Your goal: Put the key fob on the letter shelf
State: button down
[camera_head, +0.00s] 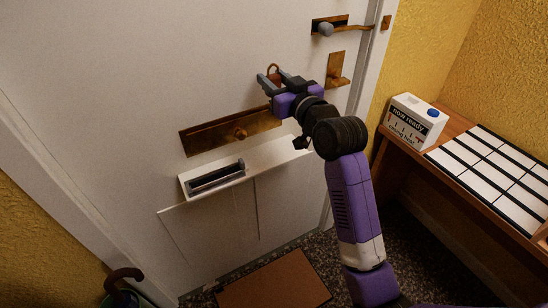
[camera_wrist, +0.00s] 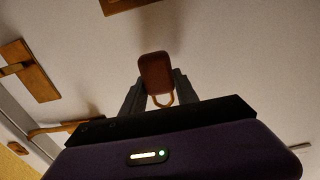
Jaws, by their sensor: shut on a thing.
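The brown key fob (camera_wrist: 155,72) with its small ring is held between the fingertips of my gripper (camera_wrist: 156,92) in the wrist view. In the head view, my gripper (camera_head: 273,78) is shut on the fob (camera_head: 273,70), which shows only as a small coppery shape. It is in front of the white door, above the brass letter plate. The white letter shelf (camera_head: 272,158) juts from the door below that plate, lower than my gripper. A dark metal-framed object (camera_head: 217,178) lies on its left end; the right part looks bare.
The brass letter plate (camera_head: 205,134) and door handle (camera_head: 326,28) are on the door. At right, a wooden table (camera_head: 461,122) bears a white box (camera_head: 416,121) and a black-and-white panel (camera_head: 495,172). A brown mat (camera_head: 275,280) lies on the floor. A curved handle (camera_head: 123,273) stands at lower left.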

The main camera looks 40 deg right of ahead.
notch_tip(320, 180, down, 15)
jog(key=shift+r+b, duration=0.2)
jog(key=shift+b, duration=1)
jog(key=shift+f+b, duration=0.75)
jog(key=shift+f, duration=1.75)
jog(key=shift+f, duration=0.2)
jog(key=c, duration=0.9)
grip_release()
jog(key=shift+r, duration=0.2)
